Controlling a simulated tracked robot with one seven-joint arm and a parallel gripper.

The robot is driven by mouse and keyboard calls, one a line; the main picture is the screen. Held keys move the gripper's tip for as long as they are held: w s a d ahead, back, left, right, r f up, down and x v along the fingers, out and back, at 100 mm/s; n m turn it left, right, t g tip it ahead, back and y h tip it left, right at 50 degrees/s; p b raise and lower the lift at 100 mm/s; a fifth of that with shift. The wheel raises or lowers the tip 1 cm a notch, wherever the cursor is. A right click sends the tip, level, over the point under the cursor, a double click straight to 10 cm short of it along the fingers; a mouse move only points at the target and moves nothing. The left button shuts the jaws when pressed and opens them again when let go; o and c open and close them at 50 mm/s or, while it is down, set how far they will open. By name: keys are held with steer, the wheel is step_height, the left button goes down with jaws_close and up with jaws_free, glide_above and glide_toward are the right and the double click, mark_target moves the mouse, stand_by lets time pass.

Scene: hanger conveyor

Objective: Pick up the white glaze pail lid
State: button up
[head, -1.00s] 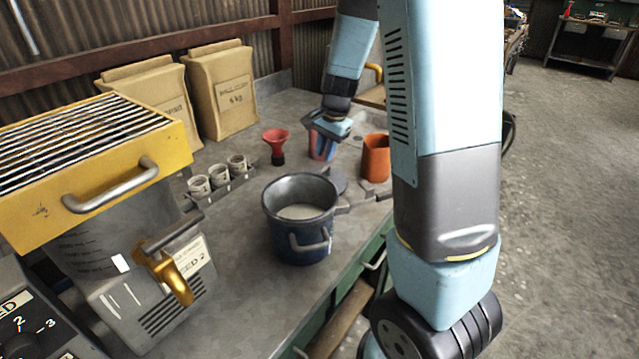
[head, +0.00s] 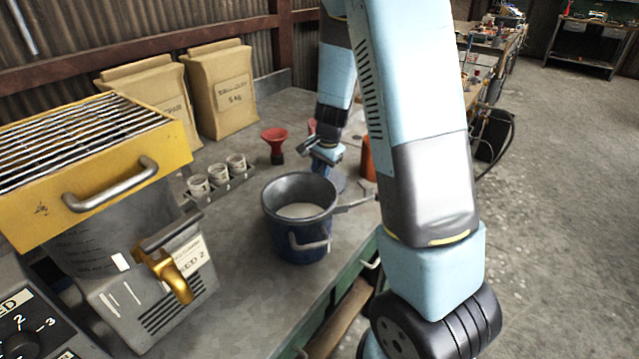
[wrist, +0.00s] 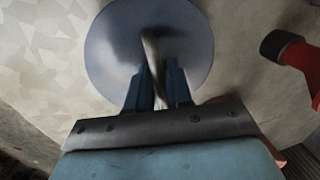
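The round lid (wrist: 105,45) is blue-grey in the wrist view and lies flat on the bench, with a pale bar handle (wrist: 151,55) across its middle. Part of the lid also shows in the head view (head: 339,182), just behind the pail. My gripper (wrist: 158,75) is over the lid, with its two blue fingers on either side of the handle. I cannot tell whether the fingers press on it. In the head view my gripper (head: 326,168) hides part of the lid. The dark blue pail (head: 300,237) stands open with pale glaze inside.
A red funnel (head: 274,144) stands left of my gripper and shows at right in the wrist view (wrist: 295,58). An orange pot (head: 367,160) is partly behind my arm. Several small cups (head: 217,175) stand in a rack left of the pail.

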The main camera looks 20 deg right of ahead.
steer(key=shift+c, duration=0.4)
jaws_close()
